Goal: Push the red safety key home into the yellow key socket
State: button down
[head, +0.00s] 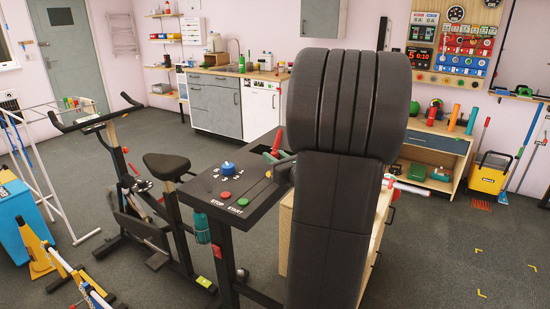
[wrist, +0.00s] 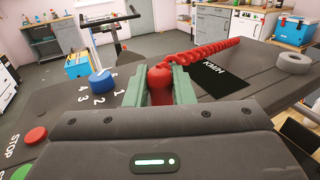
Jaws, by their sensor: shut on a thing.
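The red safety key (wrist: 159,82) is between the two green fingers of my gripper (wrist: 163,92) in the wrist view. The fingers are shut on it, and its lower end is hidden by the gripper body. A red coiled cord (wrist: 212,51) runs from near the key toward the upper right. In the head view my arm hides most of the gripper; a red piece (head: 277,140) shows beside it above the dark console (head: 222,190), but I cannot tell if it is key or cord.
The console has a blue knob (head: 228,168), a red STOP button (head: 225,196) and a green START button (head: 243,201). An exercise bike (head: 150,210) stands left of the console.

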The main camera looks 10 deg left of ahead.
jog(key=shift+f+b, duration=1.3)
jog(key=shift+f, duration=0.15)
jog(key=c, duration=1.2)
grip_release()
jog(key=shift+o, duration=0.2)
jog(key=shift+r, duration=0.1)
jog(key=shift+d, duration=0.1)
jog(key=v, duration=1.3)
jog(key=shift+s+d+b, duration=0.2)
jog(key=shift+s+b, duration=0.1)
jog(key=shift+s, duration=0.05)
jog(key=shift+w+a, duration=0.1)
jog(key=x, duration=1.3)
jog(key=shift+w+a+p, duration=0.25)
jog(key=shift+w+p, duration=0.05)
jog(key=shift+p, duration=0.1)
jog(key=shift+r, duration=0.15)
